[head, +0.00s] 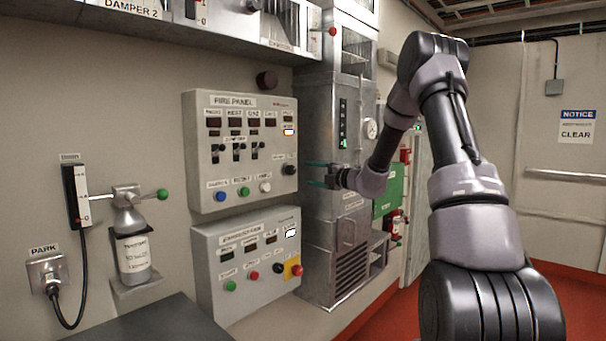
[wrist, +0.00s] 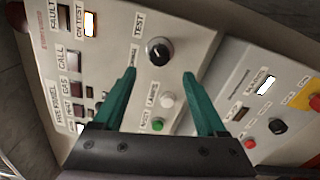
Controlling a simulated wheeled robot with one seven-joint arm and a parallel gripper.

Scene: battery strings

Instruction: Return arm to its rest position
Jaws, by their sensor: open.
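My gripper (head: 318,174) is at the end of my raised arm, in front of the right side of the fire panel (head: 205,152) in the head view. In the wrist view my gripper (wrist: 160,82) has its two green fingers apart with nothing between them. Past the fingertips is a black knob (wrist: 159,51) under the word TEST on the fire panel; it looks apart from the fingers. The knob also shows in the head view (head: 290,170). My arm reaches from the lower right up and then down to the panel.
A second panel (head: 210,270) with buttons is mounted below the fire panel. A metal cabinet (head: 320,240) stands right beside them. A bottle (head: 135,256) on a bracket and a cable plug (head: 50,275) are at left. A grey surface (head: 160,325) lies at lower left. Red floor shows at right.

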